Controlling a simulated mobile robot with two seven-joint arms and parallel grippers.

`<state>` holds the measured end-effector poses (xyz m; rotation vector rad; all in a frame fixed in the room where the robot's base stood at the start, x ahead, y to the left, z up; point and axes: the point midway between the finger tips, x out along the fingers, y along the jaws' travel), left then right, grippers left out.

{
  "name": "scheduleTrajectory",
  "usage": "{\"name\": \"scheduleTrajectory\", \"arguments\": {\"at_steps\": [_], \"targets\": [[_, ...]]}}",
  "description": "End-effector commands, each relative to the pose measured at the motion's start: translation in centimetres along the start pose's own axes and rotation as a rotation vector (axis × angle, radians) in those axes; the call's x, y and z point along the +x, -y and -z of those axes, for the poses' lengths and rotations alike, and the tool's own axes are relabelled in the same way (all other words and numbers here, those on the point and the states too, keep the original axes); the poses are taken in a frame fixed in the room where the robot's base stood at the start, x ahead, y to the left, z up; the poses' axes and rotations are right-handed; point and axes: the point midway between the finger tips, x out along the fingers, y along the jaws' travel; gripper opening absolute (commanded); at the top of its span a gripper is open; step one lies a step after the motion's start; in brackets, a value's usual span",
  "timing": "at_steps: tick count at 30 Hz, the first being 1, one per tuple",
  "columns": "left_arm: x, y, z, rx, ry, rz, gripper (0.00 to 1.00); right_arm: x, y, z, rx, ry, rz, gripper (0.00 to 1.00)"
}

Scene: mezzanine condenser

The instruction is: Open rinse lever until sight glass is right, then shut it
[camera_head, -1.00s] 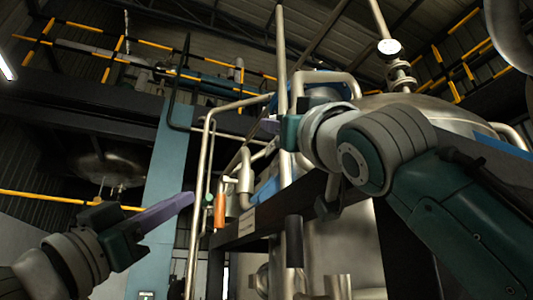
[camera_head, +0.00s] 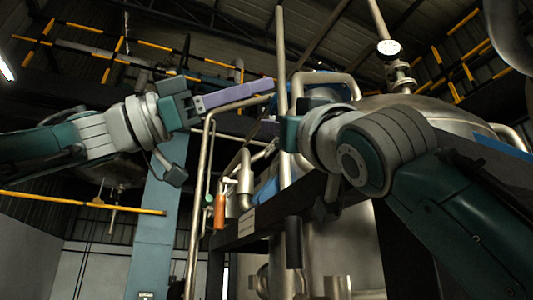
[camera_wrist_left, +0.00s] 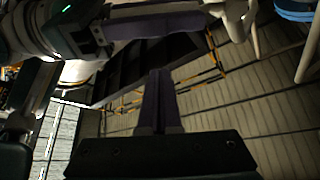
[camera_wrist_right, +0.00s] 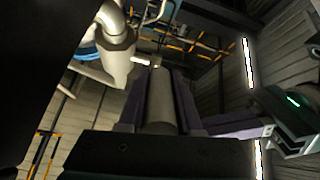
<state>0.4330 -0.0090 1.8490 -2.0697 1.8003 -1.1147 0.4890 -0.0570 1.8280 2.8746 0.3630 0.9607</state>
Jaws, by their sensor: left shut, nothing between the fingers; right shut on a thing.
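My left gripper (camera_head: 272,85) is raised, its long purple fingers shut and empty, their tips beside a vertical pipe in the head view. In the left wrist view its fingers (camera_wrist_left: 160,75) lie together. My right gripper (camera_wrist_right: 157,75) is shut around a grey cylindrical bar (camera_wrist_right: 160,105), seen in the right wrist view. I cannot tell whether this bar is the rinse lever. In the head view the right gripper's fingers are mostly hidden behind pipes and its own wrist. An orange handle (camera_head: 220,212) hangs below, apart from both grippers. I cannot pick out the sight glass or its level.
A vertical pipe (camera_head: 282,60) stands between the grippers. A large metal vessel (camera_head: 430,115) is behind my right arm, with a round white-faced gauge (camera_head: 389,47) above. A dark beam (camera_head: 255,222) runs below. Yellow-black rails (camera_head: 90,203) are at left.

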Motion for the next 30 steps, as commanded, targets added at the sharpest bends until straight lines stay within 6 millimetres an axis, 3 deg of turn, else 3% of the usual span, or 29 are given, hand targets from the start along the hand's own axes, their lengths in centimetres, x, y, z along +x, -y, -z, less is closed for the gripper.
{"name": "scheduleTrajectory", "arguments": {"at_steps": [4, 8, 12, 30], "targets": [[3.4, -0.1, 0.1, -0.001, -0.003, -0.003, 0.0, 0.0, 0.0, -0.3, 0.001, 0.008, 0.0, 0.0], [2.5, 0.0, -2.2, -0.007, 0.001, 0.004, 0.0, 0.0, 0.0, -0.3, 0.001, 0.008, 0.0, 0.0], [2.1, 0.1, -3.1, -0.003, 0.0, 0.003, 0.0, 0.0, 0.0, -0.3, 0.001, 0.008, 0.0, 0.0], [1.7, 0.0, -4.3, -0.002, 0.001, 0.001, 0.0, 0.0, 0.0, -0.3, 0.001, 0.008, 0.0, 0.0]]}}
